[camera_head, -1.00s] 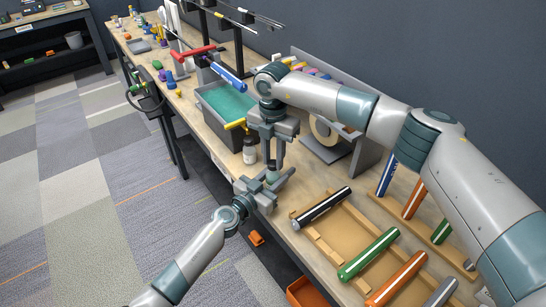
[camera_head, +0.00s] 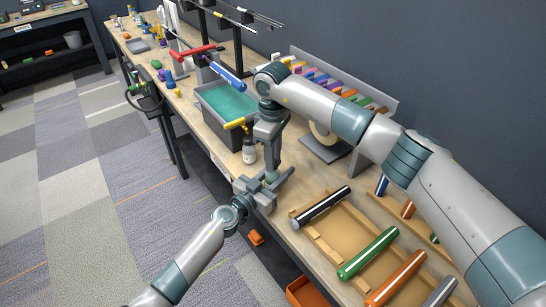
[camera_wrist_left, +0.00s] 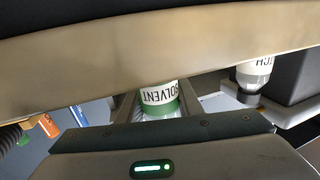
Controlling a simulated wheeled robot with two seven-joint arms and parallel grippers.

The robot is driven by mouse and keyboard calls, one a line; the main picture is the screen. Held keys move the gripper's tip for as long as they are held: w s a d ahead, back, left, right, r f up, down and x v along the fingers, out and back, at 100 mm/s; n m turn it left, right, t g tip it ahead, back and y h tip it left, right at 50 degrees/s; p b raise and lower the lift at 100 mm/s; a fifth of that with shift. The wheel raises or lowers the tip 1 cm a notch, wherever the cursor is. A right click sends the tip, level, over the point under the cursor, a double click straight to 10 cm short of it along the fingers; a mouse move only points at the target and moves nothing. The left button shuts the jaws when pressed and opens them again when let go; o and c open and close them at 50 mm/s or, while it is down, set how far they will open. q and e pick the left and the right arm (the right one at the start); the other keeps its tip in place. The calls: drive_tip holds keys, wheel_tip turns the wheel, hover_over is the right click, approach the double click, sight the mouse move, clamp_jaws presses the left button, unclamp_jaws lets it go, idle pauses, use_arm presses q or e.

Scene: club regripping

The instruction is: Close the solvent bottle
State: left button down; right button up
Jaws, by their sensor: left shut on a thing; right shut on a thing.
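The solvent bottle (camera_wrist_left: 160,98) shows in the left wrist view, with a white SOLVENT label and a green band. It sits between the jaws of my left gripper (camera_head: 269,183), which is shut on it. In the head view only a small greenish part of the bottle (camera_head: 272,176) shows above the left jaws. My right gripper (camera_head: 271,163) points straight down directly above the bottle, its jaws shut. What it grips at the bottle's top is hidden, so I cannot tell whether the cap is seated.
A second labelled bottle (camera_head: 249,152) stands just left of the right gripper; it also shows in the left wrist view (camera_wrist_left: 255,72). A grey bin with a teal inside (camera_head: 205,97) is behind. Wooden racks with coloured grips (camera_head: 368,253) lie at right.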

idle(0.3)
drive_tip(key=o, duration=1)
drive_tip(key=shift+r, duration=2.25)
drive_tip(key=shift+c, duration=0.4)
